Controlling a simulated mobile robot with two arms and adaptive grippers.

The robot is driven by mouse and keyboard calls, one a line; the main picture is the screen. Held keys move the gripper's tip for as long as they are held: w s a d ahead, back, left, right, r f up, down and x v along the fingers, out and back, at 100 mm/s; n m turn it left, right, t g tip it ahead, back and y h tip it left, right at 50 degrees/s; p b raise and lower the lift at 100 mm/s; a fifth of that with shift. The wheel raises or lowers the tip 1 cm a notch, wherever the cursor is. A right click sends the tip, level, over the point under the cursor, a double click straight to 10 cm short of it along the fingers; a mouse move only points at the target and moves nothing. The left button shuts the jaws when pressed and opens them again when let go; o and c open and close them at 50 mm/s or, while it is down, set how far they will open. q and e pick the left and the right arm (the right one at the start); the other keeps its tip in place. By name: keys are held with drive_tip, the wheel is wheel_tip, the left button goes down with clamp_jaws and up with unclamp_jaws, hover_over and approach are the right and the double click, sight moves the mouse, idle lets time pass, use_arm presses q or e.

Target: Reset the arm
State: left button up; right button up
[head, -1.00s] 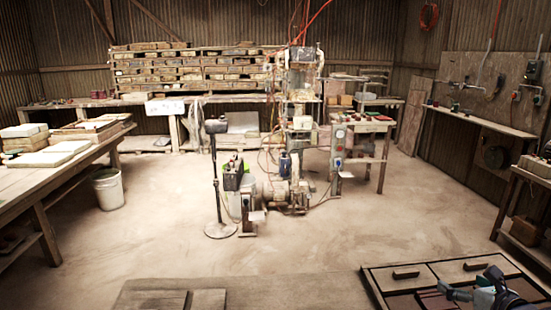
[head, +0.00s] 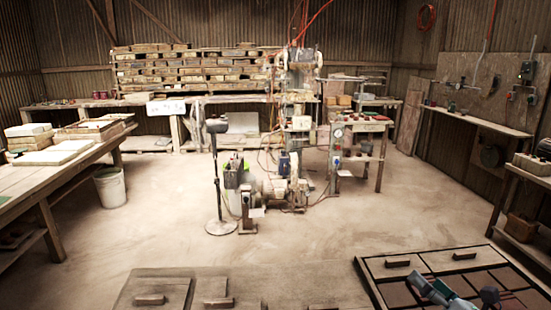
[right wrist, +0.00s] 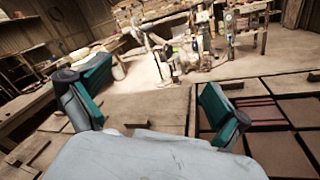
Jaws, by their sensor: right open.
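My right gripper (head: 430,290) is low at the right of the head view, over the dark-framed tray (head: 366,283). In the right wrist view its two fingers with green pads stand wide apart (right wrist: 155,98). Nothing is between them. The tray also shows in the right wrist view (right wrist: 193,108), beyond and beside the right-hand finger. It has light panels with small dark handles and reddish-brown sections. My left gripper is not in the head view.
A low board (head: 260,284) with small handled blocks (head: 150,300) lies left of the tray. The press machine (head: 300,130) stands farther back. A long wooden table (head: 60,170) is at the left, with a white bucket (head: 110,188) beside it.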

drive_tip(key=s+r+m+t+h, duration=0.2)
drive_tip(key=s+m+t+h, duration=0.3)
drive_tip(key=m, duration=0.7)
drive_tip(key=s+d+f+m+g+h, duration=0.2)
drive_tip(key=s+f+m+g+h, duration=0.6)
drive_tip(key=f+m, duration=0.5)
drive_tip(key=s+a+f+m+g+y, duration=0.3)
drive_tip(key=s+a+f+g+y, duration=0.15)
drive_tip(key=s+a, duration=0.3)
drive_tip(key=s+a+f+m+g+y, duration=0.3)
drive_tip(key=s+a+f+g, duration=0.3)
drive_tip(key=s, duration=0.3)
wheel_tip(320, 180, down, 30)
drive_tip(key=s+g+b, duration=0.2)
drive_tip(key=b, duration=0.1)
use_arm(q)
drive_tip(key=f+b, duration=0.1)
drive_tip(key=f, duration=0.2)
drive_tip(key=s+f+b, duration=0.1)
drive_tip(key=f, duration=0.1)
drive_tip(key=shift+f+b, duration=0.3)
use_arm(e)
drive_tip(key=s+d+f, duration=0.2)
drive_tip(key=s+f, duration=1.4)
drive_tip(key=f, duration=0.1)
drive_tip(key=shift+s+f+n+g, duration=0.2)
drive_tip(key=shift+f+n+g, duration=0.15)
drive_tip(key=shift+g, duration=0.1)
